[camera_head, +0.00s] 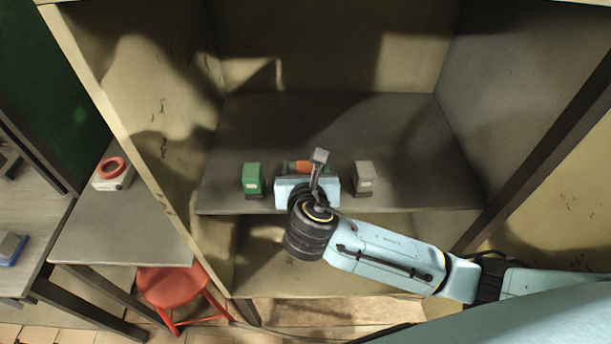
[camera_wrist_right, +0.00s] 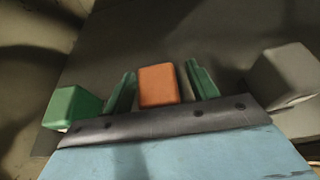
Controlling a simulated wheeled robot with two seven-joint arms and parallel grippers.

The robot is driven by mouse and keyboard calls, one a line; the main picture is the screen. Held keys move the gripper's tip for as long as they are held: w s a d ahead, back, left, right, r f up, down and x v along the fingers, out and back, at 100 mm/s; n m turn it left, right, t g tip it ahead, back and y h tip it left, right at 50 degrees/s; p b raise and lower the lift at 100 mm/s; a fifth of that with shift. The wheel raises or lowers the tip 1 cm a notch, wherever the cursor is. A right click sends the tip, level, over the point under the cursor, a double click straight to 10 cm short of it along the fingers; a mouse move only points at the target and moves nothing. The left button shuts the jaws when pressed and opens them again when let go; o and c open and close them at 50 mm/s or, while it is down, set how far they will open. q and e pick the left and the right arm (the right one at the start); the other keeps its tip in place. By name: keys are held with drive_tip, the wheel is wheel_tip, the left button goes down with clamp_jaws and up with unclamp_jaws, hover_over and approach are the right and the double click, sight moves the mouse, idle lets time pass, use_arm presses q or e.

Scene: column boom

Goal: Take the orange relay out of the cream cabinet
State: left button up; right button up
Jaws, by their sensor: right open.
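The orange relay (camera_head: 303,167) stands on the upper shelf of the cream cabinet (camera_head: 157,133), partly hidden behind my right wrist in the head view. In the right wrist view the orange relay (camera_wrist_right: 158,87) shows between the two green fingers of my right gripper (camera_wrist_right: 160,78). The right gripper is open, with one finger on each side of the relay and a visible gap on both sides. Whether the fingertips reach fully past the relay, I cannot tell. My left gripper is out of view.
On the same shelf a green relay (camera_head: 253,178) stands to the left and a grey relay (camera_head: 364,178) to the right. The shelf behind is clear. Outside stand a red-topped device (camera_head: 112,173) on a side table and a red stool (camera_head: 172,288).

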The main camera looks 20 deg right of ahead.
drive_tip(key=shift+w+d+f, duration=0.1)
drive_tip(key=shift+w+f, duration=0.05)
drive_tip(key=shift+w, duration=0.1)
drive_tip(key=shift+c, duration=0.5)
drive_tip(key=c, duration=1)
